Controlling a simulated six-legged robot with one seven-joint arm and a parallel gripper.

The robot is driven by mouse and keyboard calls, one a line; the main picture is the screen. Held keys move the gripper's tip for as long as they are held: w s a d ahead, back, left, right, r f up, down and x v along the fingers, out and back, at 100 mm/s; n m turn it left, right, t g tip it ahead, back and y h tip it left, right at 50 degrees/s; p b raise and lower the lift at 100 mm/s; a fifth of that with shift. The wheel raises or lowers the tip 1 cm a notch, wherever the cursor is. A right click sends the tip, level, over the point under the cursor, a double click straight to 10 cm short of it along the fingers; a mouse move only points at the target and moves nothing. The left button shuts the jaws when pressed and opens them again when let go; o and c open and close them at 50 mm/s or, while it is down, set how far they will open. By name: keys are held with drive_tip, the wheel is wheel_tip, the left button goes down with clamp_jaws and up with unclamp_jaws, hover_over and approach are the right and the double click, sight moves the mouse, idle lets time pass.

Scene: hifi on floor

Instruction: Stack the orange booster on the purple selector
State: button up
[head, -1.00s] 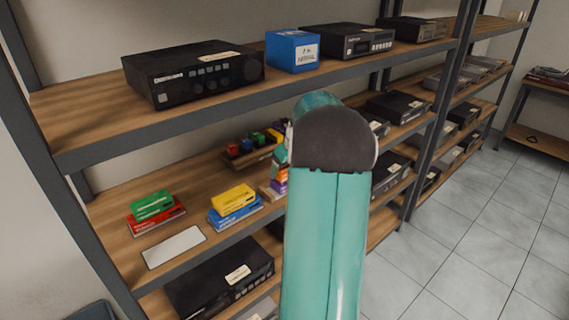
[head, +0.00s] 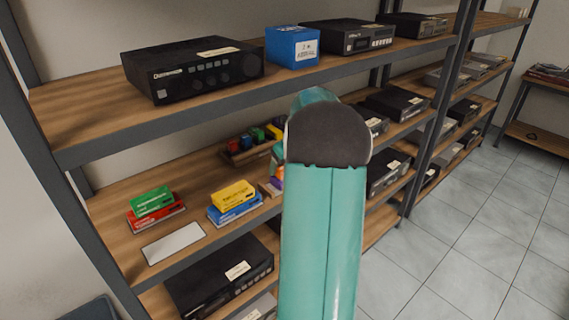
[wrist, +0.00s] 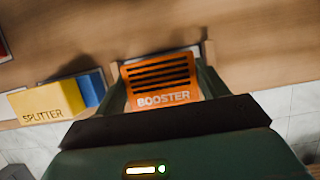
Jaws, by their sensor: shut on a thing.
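The orange booster (wrist: 163,82) is between the two fingers of my gripper (wrist: 162,76) in the wrist view, its slotted, lettered face toward the camera. My gripper is shut on it. In the head view my arm hides most of the gripper and the booster. A small bit of purple, likely the purple selector (head: 276,183), shows at the arm's left edge, low on the middle shelf. The selector cannot be made out in the wrist view, so whether the booster touches it is hidden.
A yellow splitter (wrist: 48,102) on a blue block is left of my gripper. A green block (head: 152,202) lies on a red one farther left. A white plate (head: 173,243) is at the shelf front. A rack of small coloured blocks (head: 252,146) stands behind. The upper shelf (head: 100,125) overhangs.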

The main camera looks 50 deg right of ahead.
drive_tip(key=shift+f, duration=0.4)
idle(0.3)
drive_tip(key=o, duration=1.1)
drive_tip(key=v, duration=1.3)
drive_tip(key=shift+s+r, duration=0.2)
drive_tip(key=shift+r, duration=0.15)
drive_tip(key=shift+s, duration=0.15)
